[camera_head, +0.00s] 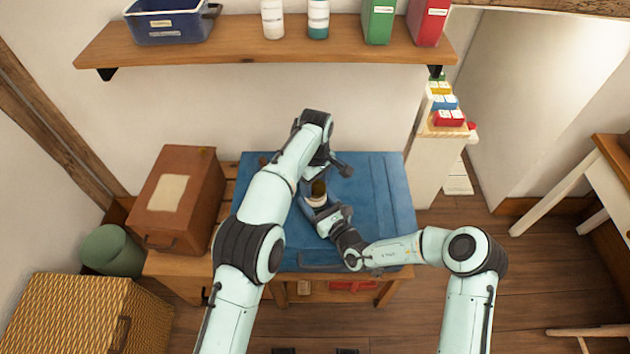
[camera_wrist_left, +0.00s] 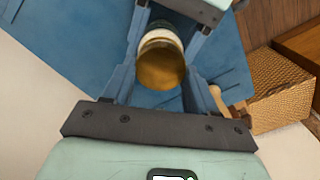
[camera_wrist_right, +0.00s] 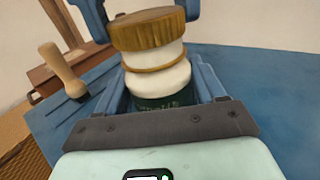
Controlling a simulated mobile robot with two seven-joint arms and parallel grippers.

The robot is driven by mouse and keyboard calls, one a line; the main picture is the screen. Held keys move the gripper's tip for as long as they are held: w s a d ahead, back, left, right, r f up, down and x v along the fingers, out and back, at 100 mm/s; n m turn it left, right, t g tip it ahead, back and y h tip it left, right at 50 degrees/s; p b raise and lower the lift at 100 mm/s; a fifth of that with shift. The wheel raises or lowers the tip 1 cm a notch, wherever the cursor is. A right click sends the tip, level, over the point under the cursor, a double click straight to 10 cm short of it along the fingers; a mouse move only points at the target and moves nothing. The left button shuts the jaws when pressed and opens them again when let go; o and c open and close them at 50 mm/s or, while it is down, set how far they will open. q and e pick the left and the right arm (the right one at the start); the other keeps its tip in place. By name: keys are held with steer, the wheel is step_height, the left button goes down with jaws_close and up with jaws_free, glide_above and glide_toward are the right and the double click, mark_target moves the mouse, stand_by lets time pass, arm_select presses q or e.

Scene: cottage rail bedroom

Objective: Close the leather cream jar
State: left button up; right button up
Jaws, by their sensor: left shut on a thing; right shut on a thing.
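The leather cream jar (camera_head: 317,200) has a white body and a dark green label. It stands upright above the blue mat (camera_head: 385,215), with its amber-gold lid (camera_head: 319,187) on top. In the right wrist view, a white band of the jar (camera_wrist_right: 170,78) shows between the lid (camera_wrist_right: 147,30) and a thin gold ring below. I cannot tell whether the lid is fully seated. My left gripper (camera_head: 322,176) comes from above and is shut on the lid, which fills its left wrist view (camera_wrist_left: 160,66). My right gripper (camera_head: 318,211) is shut on the jar body from the front right.
A brown box (camera_head: 178,200) stands left on the table. A shelf (camera_head: 270,48) hangs above the back. A narrow white stand (camera_head: 434,165) is at right. The mat's right side is clear.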

arm_select(q)
steer(key=shift+f, duration=0.35)
